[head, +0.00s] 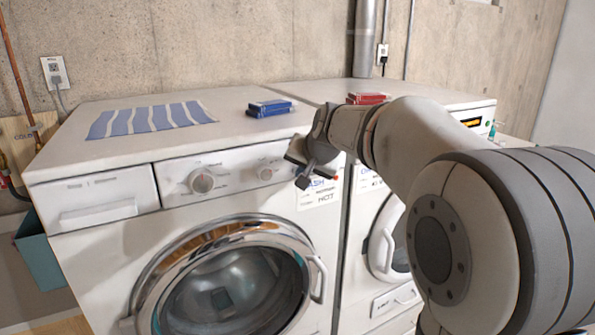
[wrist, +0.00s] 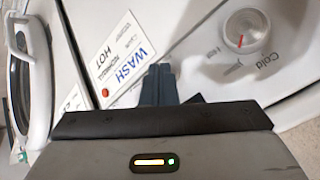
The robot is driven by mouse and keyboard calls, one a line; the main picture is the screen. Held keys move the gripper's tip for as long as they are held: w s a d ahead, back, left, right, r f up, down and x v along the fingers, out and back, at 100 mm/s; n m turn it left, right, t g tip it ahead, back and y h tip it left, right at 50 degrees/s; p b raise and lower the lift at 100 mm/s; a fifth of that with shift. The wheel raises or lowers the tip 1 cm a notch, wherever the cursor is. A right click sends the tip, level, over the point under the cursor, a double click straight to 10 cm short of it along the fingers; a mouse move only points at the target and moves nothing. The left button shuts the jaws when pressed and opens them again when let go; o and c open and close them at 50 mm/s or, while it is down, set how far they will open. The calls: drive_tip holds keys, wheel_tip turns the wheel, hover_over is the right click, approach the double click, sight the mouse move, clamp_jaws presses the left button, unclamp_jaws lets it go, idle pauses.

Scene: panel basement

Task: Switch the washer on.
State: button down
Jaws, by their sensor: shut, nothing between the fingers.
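The washer (head: 90,255) is the white front-loader on the left, with a round chrome-rimmed door (head: 160,265), shut. Its panel has a larger dial (head: 202,182) and a smaller knob (head: 266,172). The wrist view shows a white knob (wrist: 245,30) with a red mark, beside the word "Cold". A "WASH HOT" card (head: 319,196) is on the front at the right; it also shows in the wrist view (wrist: 128,58), with a red dot (wrist: 105,92) near its edge. My gripper (head: 303,182) is shut and empty in front of the panel's right end; its fingertips (wrist: 158,82) lie between card and knob in the picture.
A second white machine (head: 360,215) stands close on the right, partly hidden by my arm. A striped cloth (head: 150,119) and a blue box (head: 270,107) lie on the washer top; a red box (head: 367,98) is farther right. A teal bin (head: 42,255) is at the left.

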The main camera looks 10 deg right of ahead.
drive_tip(key=shift+w, duration=0.1)
idle(0.3)
drive_tip(key=shift+s+d+b, duration=0.1)
drive_tip(key=shift+s+b, duration=0.25)
drive_tip(key=shift+s, duration=0.25)
drive_tip(key=s+d+b, duration=0.2)
drive_tip(key=s+b, duration=0.1)
drive_tip(key=s, duration=0.2)
drive_tip(key=shift+s, duration=0.35)
